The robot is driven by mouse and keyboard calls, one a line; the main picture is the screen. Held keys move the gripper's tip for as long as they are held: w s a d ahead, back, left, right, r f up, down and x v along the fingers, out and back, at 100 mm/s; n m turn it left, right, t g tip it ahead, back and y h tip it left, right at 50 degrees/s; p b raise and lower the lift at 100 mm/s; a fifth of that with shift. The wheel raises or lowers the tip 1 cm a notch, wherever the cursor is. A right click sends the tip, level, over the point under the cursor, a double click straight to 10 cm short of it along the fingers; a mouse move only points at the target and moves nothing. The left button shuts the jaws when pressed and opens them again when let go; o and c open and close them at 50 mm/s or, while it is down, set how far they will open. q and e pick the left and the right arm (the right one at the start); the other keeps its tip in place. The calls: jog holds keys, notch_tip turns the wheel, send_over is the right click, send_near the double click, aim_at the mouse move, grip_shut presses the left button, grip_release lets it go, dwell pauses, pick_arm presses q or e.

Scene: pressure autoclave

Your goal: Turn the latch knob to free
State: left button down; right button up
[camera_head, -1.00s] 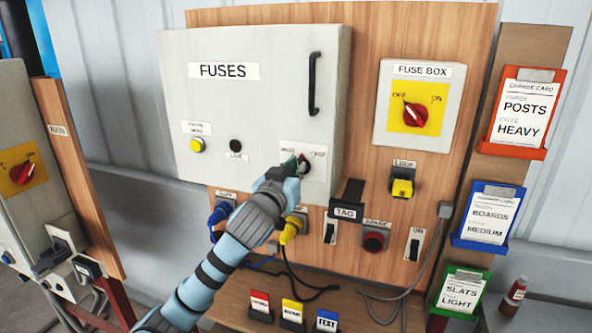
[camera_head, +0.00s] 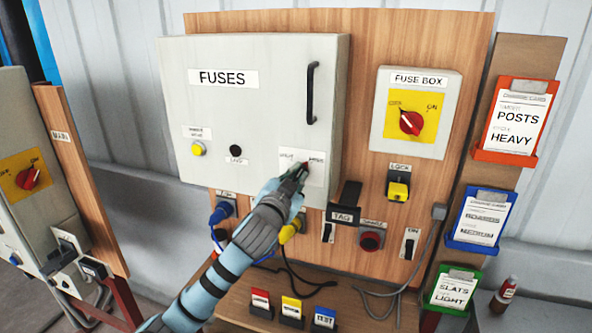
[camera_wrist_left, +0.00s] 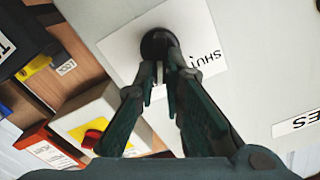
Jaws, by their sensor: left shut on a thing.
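The latch knob (camera_wrist_left: 157,44) is a small dark round knob on a white label plate, low on the right of the grey FUSES cabinet door (camera_head: 250,120). In the head view the knob is mostly hidden behind my left gripper (camera_head: 299,172). In the left wrist view my left gripper (camera_wrist_left: 160,72) is shut on the knob, with both fingertips against its sides. One word on the plate begins "SHU"; the rest of the lettering is covered or too small to read. The door is closed against its box. My right gripper is not in view.
A black door handle (camera_head: 311,93) stands out above the knob. To the right are the FUSE BOX with its red rotary switch (camera_head: 411,122) and a yellow lock (camera_head: 398,190).

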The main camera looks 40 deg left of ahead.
pick_arm(q)
jog(key=shift+d+f+m, duration=0.1)
jog(key=shift+f+m, duration=0.05)
jog(key=shift+m, duration=1.45)
jog(key=c, duration=1.7)
grip_release()
jog(key=shift+w, duration=0.1)
jog(key=shift+w+f, duration=0.1)
jog(key=v, duration=1.2)
